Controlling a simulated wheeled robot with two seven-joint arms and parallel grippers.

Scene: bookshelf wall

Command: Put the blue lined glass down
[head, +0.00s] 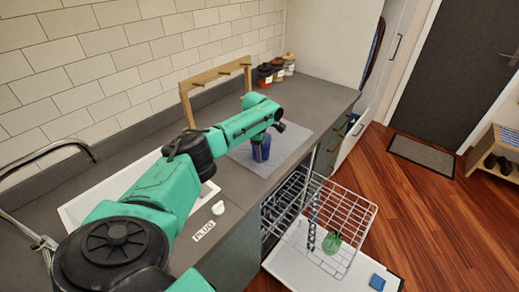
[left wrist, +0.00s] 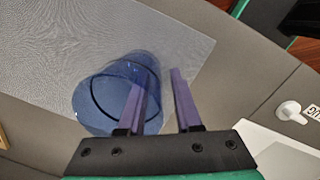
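The blue glass (head: 261,151) stands on a grey mat (head: 283,143) on the counter, below the end of my left arm in the head view. In the left wrist view the blue glass (left wrist: 100,100) is see-through with a dark ring line. My left gripper (left wrist: 158,82) is open at its rim. One finger overlaps the glass, seemingly inside it, and the other is outside to the right. A gap shows between the fingers, and neither clearly presses the glass. In the head view the arm end hides the fingers and the glass's top. My right gripper is not in view.
A wooden rack (head: 214,76) and several jars (head: 277,68) stand along the wall. A white sink (head: 85,204) and a white plug (head: 218,208) are nearer. An open dishwasher's wire rack (head: 342,215) juts out below the counter, with a green item (head: 332,242) in it.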

